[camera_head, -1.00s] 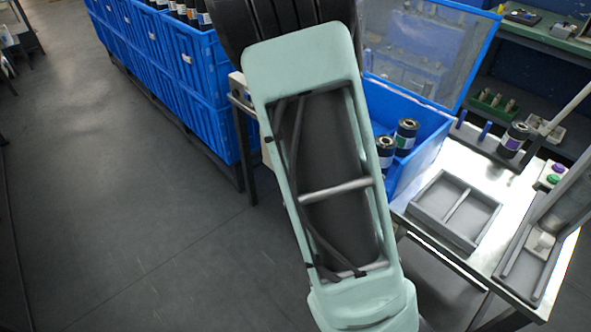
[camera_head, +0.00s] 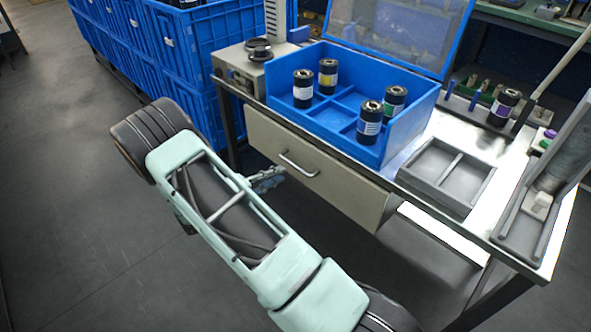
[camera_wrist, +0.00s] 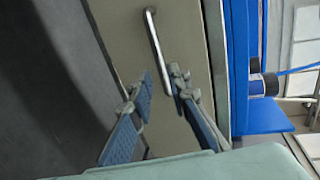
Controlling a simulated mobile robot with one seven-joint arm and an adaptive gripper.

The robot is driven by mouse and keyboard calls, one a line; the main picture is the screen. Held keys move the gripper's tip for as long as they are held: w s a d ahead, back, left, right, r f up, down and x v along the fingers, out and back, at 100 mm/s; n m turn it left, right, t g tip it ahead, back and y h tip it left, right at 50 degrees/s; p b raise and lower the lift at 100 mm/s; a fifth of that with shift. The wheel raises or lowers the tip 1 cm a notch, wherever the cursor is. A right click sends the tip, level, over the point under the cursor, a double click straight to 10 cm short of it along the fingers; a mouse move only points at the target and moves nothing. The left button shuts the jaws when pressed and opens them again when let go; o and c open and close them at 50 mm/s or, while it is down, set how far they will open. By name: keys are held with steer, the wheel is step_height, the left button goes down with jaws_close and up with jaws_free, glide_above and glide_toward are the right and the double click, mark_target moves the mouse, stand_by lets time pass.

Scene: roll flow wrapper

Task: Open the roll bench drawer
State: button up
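The roll bench drawer (camera_head: 316,172) is a beige front under the bench top and looks shut. Its metal bar handle (camera_head: 299,164) is near the middle of the front. In the wrist view the drawer front (camera_wrist: 122,20) fills the middle, and the handle (camera_wrist: 157,47) runs lengthwise toward the fingers. My gripper (camera_wrist: 160,90) is open, with its two blue-padded fingers apart and nothing between them. The handle's near end shows close to the right finger; I cannot tell whether they touch. In the head view my gripper (camera_head: 268,180) is partly hidden behind my arm, left of the handle.
On the bench stand a blue open-lidded box (camera_head: 345,125) with several black rolls, a grey tray (camera_head: 447,177), and a roll (camera_head: 504,107) at the back right. Blue crates (camera_head: 190,50) stand behind left. The floor (camera_head: 75,190) at left is clear.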

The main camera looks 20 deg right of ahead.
mark_target(294, 167)
steer(key=b+x, duration=0.1)
steer(key=x, duration=0.7)
steer(key=shift+d+b, duration=0.3)
steer(key=shift+b, duration=0.05)
jaws_close()
